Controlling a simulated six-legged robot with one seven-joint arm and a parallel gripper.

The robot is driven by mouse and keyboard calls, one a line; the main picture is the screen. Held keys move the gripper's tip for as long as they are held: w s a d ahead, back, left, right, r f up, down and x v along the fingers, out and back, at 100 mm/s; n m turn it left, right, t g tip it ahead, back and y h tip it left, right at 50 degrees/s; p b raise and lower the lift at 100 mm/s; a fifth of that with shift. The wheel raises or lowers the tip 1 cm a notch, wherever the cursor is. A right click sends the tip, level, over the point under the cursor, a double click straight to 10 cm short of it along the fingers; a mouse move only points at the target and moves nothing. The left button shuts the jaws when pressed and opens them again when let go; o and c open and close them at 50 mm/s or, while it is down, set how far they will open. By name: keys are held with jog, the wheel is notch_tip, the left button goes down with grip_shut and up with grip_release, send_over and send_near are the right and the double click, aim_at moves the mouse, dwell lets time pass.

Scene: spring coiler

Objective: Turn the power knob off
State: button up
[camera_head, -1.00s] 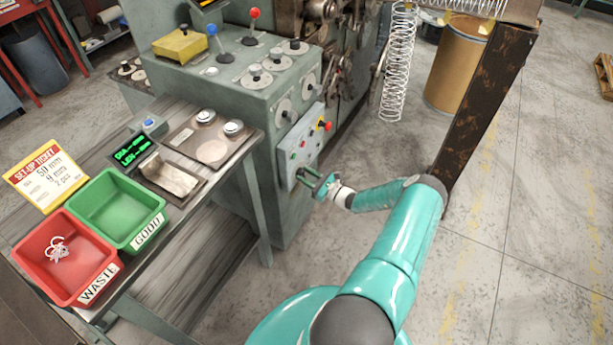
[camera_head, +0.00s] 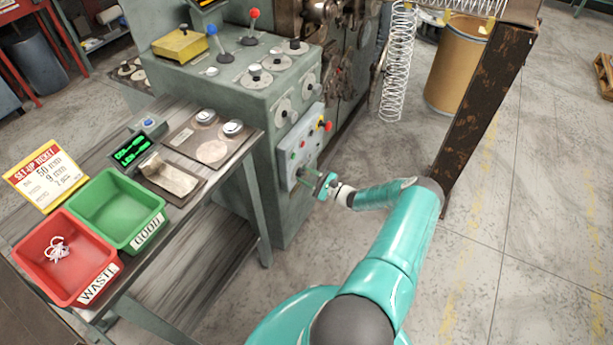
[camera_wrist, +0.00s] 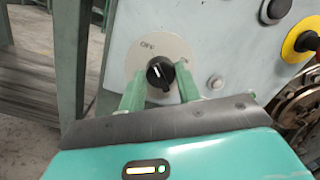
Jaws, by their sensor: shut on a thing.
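The power knob (camera_wrist: 160,73) is black with a white pointer mark and sits on a round pale plate in the wrist view. The plate has "OFF" printed at its upper left. The mark points roughly up and a little left. My gripper (camera_wrist: 160,80) has its two green fingers on either side of the knob, shut on it. In the head view my gripper (camera_head: 309,177) is at the lower part of the grey control panel (camera_head: 292,165), where its fingers hide the knob.
On the same panel are a red button on a yellow ring (camera_head: 325,126) and small coloured lights. The workbench to the left holds a red waste bin (camera_head: 112,268) and a green good bin (camera_head: 158,222). A rusty post (camera_head: 487,100) stands right of my arm.

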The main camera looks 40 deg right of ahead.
jog(key=o, duration=1)
jog(key=v, duration=1.4)
jog(key=shift+w, duration=0.1)
